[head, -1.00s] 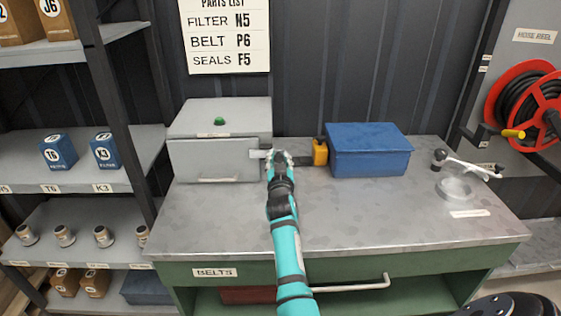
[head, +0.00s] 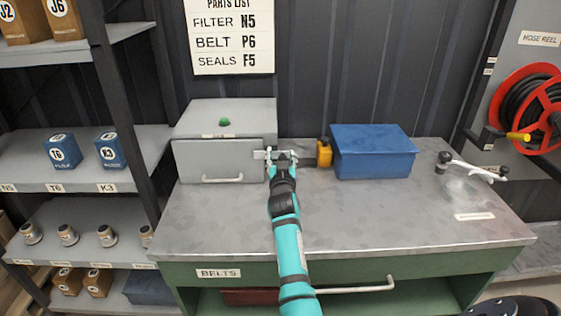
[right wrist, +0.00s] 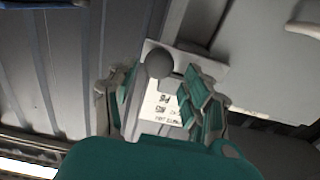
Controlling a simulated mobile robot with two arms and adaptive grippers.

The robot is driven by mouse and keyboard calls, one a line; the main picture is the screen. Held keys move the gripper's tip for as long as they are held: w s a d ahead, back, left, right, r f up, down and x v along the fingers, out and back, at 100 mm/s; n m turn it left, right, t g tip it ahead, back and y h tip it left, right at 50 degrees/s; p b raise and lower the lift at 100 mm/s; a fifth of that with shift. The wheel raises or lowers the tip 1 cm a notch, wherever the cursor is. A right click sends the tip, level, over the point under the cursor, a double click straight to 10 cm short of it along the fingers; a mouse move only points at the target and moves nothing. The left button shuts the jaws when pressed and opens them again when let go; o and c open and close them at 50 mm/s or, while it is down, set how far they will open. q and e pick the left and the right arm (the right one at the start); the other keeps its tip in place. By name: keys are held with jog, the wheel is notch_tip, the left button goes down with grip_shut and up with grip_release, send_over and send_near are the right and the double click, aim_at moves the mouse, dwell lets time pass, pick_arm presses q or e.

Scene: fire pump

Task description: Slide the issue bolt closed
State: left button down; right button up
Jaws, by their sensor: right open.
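The issue bolt shows as a small pale plate (head: 259,155) at the right edge of the grey box's front (head: 208,162). In the right wrist view a round grey knob (right wrist: 158,64) stands in front of a white plate with printed text (right wrist: 162,108). My right gripper (head: 282,156) is open at the box's right front edge. In the right wrist view its teal-padded fingers (right wrist: 158,95) lie on either side of the knob and plate; I cannot tell whether they touch. The gripper hides part of the bolt in the head view. My left gripper is out of view.
The bench top (head: 370,215) in front is clear. A shelf rack (head: 85,190) stands at the left.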

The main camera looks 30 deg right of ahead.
notch_tip(320, 180, up, 9)
dwell(0.3)
jog(key=shift+f, duration=0.15)
dwell(0.3)
